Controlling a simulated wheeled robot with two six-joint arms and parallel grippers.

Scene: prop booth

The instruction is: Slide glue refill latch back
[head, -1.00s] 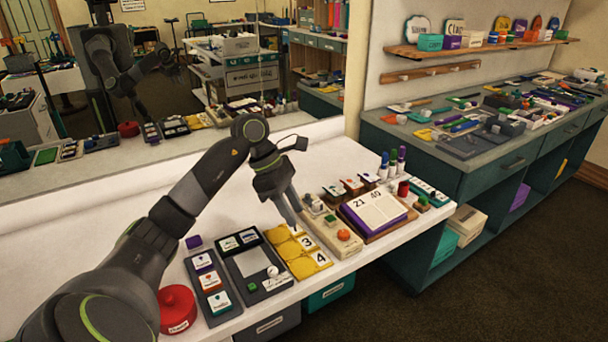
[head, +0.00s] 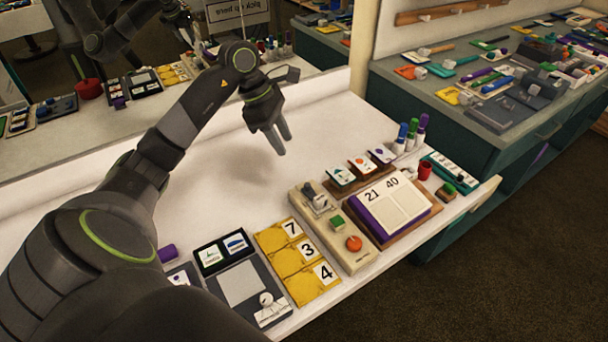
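No glue label is readable, so I cannot tell for certain that this block is the glue refill latch. My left gripper (head: 283,145) hangs over the bare counter, behind and left of the board. Its fingers point down, slightly apart, with nothing between them, and touch nothing. My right gripper is out of view.
A yellow number panel (head: 293,261) and a dark tray (head: 235,286) lie left of the board. A purple-edged calendar (head: 391,205) stands right. Three small card blocks and several markers are behind it. A mirror lines the back. The counter behind the board is clear.

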